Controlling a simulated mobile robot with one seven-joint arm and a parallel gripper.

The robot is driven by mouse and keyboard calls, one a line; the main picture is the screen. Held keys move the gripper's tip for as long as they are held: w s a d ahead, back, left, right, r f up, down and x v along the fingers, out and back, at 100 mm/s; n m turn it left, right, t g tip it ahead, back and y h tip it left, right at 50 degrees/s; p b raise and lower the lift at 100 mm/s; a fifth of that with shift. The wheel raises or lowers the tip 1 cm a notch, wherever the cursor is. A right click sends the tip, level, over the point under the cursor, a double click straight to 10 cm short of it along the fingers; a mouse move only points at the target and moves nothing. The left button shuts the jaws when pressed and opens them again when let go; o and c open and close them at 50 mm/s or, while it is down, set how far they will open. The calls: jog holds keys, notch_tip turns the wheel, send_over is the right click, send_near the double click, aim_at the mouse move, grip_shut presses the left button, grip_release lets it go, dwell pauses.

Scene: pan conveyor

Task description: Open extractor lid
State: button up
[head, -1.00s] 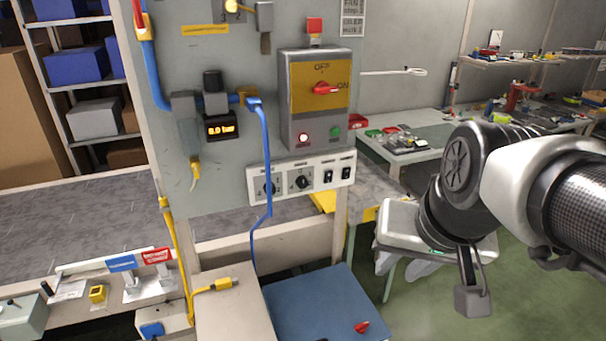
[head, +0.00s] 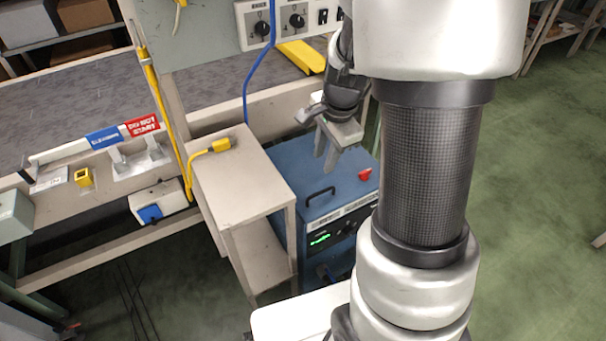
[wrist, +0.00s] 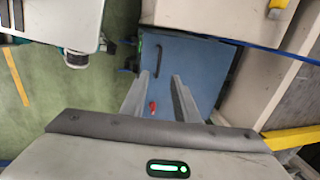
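The extractor is a blue box (head: 312,182) standing low beside the beige stand. Its blue lid (wrist: 200,62) looks flat and shut. A black handle (head: 319,195) is near the front edge, and a red knob (head: 364,174) sits at the right. The front panel (head: 322,238) shows a green display. My gripper (head: 327,162) is above the lid, pointing down, with nothing between its fingers. In the wrist view my gripper (wrist: 164,78) has its two fingers apart, and the red knob (wrist: 152,107) shows between them. My gripper and arm hide part of the lid.
The beige stand (head: 232,176) with a yellow plug (head: 221,145) is just left of the extractor. A blue cable (head: 247,92) hangs behind it. A yellow bracket (head: 300,57) juts out above. Green floor (head: 550,180) is free at the right.

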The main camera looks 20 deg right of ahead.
aim_at(315, 194)
jog(key=w+f+b, duration=0.1)
jog(key=f, duration=0.4)
jog(key=w+f+b, duration=0.1)
jog(key=f+b, duration=0.1)
jog(key=f, duration=0.3)
jog(key=w+f+b, duration=0.1)
jog(key=f+b, duration=0.1)
jog(key=f, duration=0.4)
jog(key=shift+a, duration=0.3)
grip_shut()
